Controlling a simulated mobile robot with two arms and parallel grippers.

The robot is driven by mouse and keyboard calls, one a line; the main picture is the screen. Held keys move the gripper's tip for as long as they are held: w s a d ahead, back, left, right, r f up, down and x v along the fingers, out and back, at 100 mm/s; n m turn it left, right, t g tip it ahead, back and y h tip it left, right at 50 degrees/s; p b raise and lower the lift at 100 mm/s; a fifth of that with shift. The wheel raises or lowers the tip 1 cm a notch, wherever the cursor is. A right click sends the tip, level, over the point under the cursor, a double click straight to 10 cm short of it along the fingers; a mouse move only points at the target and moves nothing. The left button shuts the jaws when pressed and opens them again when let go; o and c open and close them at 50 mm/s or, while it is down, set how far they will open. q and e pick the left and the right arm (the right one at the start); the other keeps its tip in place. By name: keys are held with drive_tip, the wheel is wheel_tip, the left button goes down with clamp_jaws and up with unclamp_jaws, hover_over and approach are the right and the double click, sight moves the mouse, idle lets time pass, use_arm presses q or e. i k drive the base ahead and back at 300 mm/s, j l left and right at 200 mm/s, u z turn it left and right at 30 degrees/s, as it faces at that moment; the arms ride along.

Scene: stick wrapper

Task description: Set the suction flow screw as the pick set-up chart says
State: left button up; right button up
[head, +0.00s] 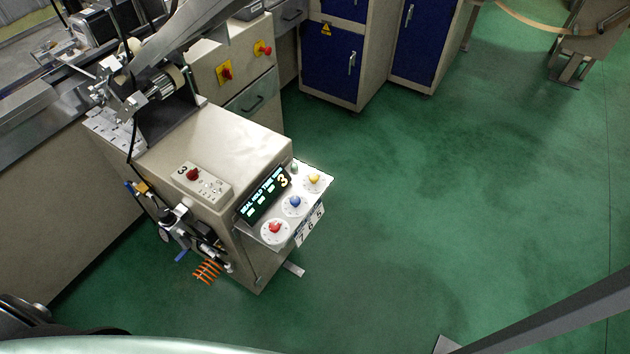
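A beige machine cabinet (225,150) stands left of centre on the green floor. On its left side is a cluster of pneumatic fittings (178,228) with black, brass and blue parts and an orange coiled hose (207,270). I cannot make out a suction flow screw among these small parts. I cannot make out a pick set-up chart either. Neither gripper is in view.
A small control box (205,183) with a red button sits on the cabinet top. A conveyor line (40,105) runs along the left. Blue-doored cabinets (330,65) stand at the back.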

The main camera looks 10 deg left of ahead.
sight(314, 178)
drive_tip(key=i+l+u, duration=0.1)
drive_tip(key=l+u, duration=0.75)
